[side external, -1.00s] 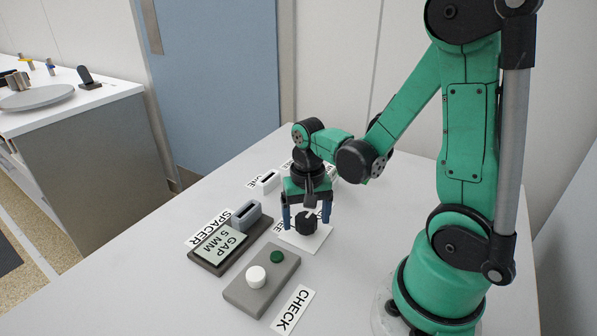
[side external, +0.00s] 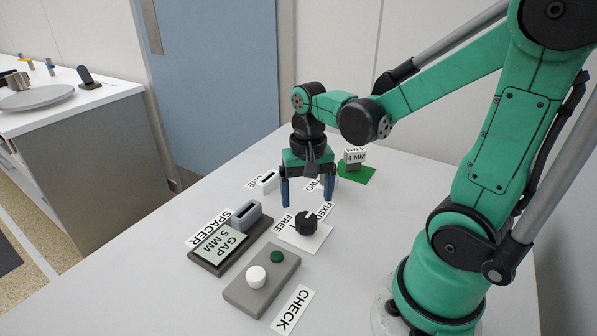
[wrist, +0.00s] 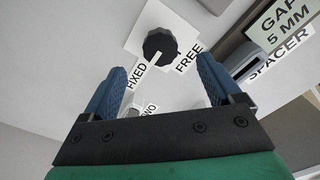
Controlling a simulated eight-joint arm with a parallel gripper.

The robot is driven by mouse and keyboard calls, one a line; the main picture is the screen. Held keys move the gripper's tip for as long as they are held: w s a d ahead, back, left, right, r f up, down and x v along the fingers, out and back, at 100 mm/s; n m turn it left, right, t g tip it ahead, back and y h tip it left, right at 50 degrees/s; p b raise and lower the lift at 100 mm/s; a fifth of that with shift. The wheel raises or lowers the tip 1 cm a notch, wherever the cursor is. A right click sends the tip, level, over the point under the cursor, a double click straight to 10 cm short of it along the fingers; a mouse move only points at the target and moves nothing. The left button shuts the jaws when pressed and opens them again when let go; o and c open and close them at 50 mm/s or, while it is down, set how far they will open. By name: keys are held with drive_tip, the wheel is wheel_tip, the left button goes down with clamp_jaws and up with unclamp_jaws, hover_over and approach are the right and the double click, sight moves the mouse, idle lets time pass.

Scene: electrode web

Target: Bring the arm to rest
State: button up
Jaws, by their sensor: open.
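My gripper (side external: 307,193) is open and empty, with its two blue fingers pointing down. It hangs above the table, behind and above a black knob (side external: 306,223). The knob sits on a white plate (side external: 296,241) with the labels FREE and FIXED beside it. In the wrist view the blue fingers of my gripper (wrist: 165,85) are apart with nothing between them. The black knob (wrist: 160,45) lies beyond the fingertips there, and its white pointer mark is aimed towards the FIXED label (wrist: 134,75).
A grey block with a white button (side external: 256,277) and a green disc stands at the front by a CHECK label. The SPACER holder with its GAP 5 MM sign (side external: 221,244) is to the left. A 4 MM block (side external: 354,158) stands on a green mat behind. Slotted white piece ONE (side external: 266,180) is nearby.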

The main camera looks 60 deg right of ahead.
drive_tip(key=shift+r, duration=0.1)
drive_tip(key=w+a+r+n+t, duration=0.2)
drive_tip(key=a+r+n+t, duration=0.3)
drive_tip(key=a+n+t, duration=0.2)
drive_tip(key=shift+w+a+r+n, duration=0.2)
drive_tip(key=shift+r+n, duration=0.15)
drive_tip(key=shift+n, duration=0.75)
